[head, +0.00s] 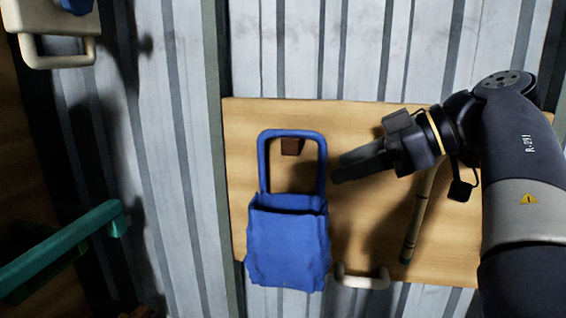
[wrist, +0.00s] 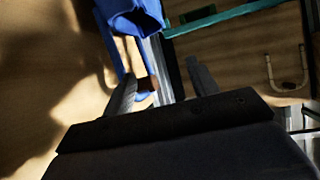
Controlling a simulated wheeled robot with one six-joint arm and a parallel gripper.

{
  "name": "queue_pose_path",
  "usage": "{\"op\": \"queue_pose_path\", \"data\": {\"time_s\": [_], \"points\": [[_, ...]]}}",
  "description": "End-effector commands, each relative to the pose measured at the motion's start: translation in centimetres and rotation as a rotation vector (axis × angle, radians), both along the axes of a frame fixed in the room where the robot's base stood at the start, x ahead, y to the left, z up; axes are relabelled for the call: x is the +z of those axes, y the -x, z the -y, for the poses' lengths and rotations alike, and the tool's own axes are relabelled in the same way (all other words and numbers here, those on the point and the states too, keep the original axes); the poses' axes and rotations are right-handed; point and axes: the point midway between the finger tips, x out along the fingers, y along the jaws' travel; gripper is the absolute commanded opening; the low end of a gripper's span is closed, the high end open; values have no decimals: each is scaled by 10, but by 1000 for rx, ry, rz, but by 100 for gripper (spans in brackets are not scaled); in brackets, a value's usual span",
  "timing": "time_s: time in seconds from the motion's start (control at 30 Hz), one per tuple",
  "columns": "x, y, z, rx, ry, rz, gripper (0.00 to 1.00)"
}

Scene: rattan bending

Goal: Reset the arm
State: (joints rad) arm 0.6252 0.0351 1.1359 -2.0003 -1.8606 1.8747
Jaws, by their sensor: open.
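My gripper (head: 338,170) is at the end of my arm, which reaches in from the right in the head view. Its fingers point left toward a blue bag (head: 288,245) with a looped handle. The bag hangs on a brown peg (head: 291,146) on a wooden board (head: 350,125). The fingertips are just right of the handle in the picture; I see no contact. In the wrist view my gripper (wrist: 163,80) has its two fingers apart. The blue bag (wrist: 135,12) and brown peg (wrist: 147,84) appear beyond the fingers.
A bamboo-like rod (head: 413,225) is on the board behind my arm. A pale handle (head: 363,279) is at the board's lower edge. A teal bar (head: 65,243) is at left. A pale handled object (head: 60,50) is at upper left. Corrugated metal wall (head: 165,150) stands behind.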

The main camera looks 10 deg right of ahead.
Motion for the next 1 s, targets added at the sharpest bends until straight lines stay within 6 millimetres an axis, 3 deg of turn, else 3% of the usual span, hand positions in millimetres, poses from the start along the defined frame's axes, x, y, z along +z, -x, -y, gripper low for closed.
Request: {"op": "queue_pose_path", "data": {"time_s": [0.8,1.0], "points": [[-52,-45,-84,3,0,-2,56],[-50,-35,-90,1,2,1,56]]}}
